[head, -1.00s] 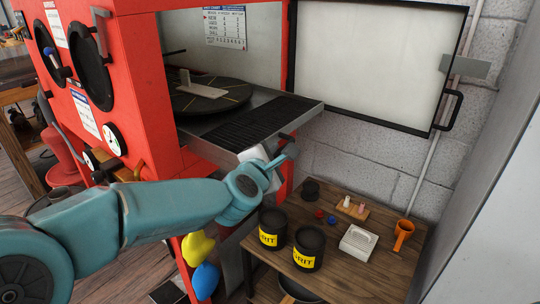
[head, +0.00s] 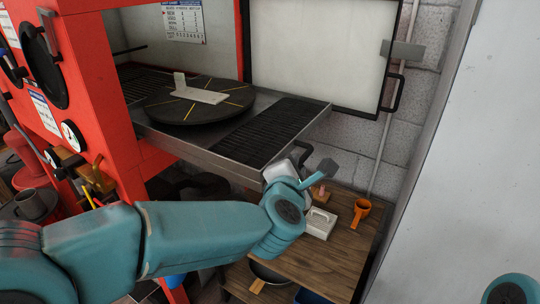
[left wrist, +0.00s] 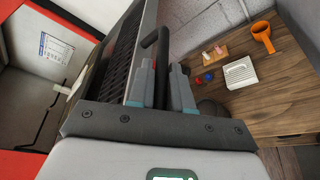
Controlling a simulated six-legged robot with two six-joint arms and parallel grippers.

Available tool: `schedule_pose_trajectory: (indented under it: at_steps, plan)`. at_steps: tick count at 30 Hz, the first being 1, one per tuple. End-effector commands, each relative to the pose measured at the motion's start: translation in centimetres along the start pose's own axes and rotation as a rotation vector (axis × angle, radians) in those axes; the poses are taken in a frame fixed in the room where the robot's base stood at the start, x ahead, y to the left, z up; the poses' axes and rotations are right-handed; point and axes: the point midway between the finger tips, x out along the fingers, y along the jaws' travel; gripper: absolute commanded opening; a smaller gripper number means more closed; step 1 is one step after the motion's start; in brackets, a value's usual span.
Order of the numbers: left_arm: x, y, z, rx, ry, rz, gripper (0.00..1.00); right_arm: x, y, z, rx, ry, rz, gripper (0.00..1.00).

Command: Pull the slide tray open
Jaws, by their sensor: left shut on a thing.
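The slide tray (head: 200,151) is a grey metal tray with black ribbed grates, sticking well out of the red cabinet (head: 88,80). A dark round turntable (head: 190,112) with yellow lines sits on it and carries a light flat bracket-like piece (head: 203,94). My left gripper (head: 308,167) is at the tray's outer end, shut on its black bar handle (head: 304,151). In the left wrist view the fingers (left wrist: 160,85) stand on both sides of the handle (left wrist: 161,45). The arm hides part of the space under the tray. My right gripper does not show.
The cabinet's framed door (head: 320,50) stands open against the block wall. A wooden table (head: 345,235) below holds an orange cup (head: 361,210) and a white ridged block (head: 320,222). A grey panel (head: 465,140) bounds the right side.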

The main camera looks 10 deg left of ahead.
Motion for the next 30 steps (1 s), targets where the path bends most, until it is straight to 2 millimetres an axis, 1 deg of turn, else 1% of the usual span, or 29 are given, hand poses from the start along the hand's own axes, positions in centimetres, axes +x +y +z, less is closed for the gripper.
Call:
schedule_pose_trajectory:
  at_steps: [1, 6, 12, 15, 21, 25, 30]
  plan:
    - [-0.5, -0.8, 1.3, 0.004, -0.006, -0.003, 0.00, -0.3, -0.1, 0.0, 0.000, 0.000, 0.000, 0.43]
    - [-1.8, -3.2, 4.5, 0.004, -0.004, -0.002, 0.00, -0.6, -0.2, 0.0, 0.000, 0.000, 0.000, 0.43]
    - [-3.0, -5.4, 7.5, 0.003, -0.003, 0.000, 0.00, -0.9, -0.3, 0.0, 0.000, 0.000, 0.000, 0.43]
    - [-3.4, -6.3, 8.6, 0.002, -0.002, 0.000, 0.00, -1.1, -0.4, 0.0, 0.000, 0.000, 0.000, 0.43]
    - [-4.0, -7.3, 10.0, 0.001, 0.000, 0.001, 0.00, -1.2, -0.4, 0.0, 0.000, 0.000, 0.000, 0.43]
    - [-4.1, -7.6, 10.4, 0.000, 0.000, 0.002, 0.00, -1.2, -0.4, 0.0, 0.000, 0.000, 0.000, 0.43]
    - [-4.2, -7.6, 10.5, 0.000, 0.001, 0.002, 0.00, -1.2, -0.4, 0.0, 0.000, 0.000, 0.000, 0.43]
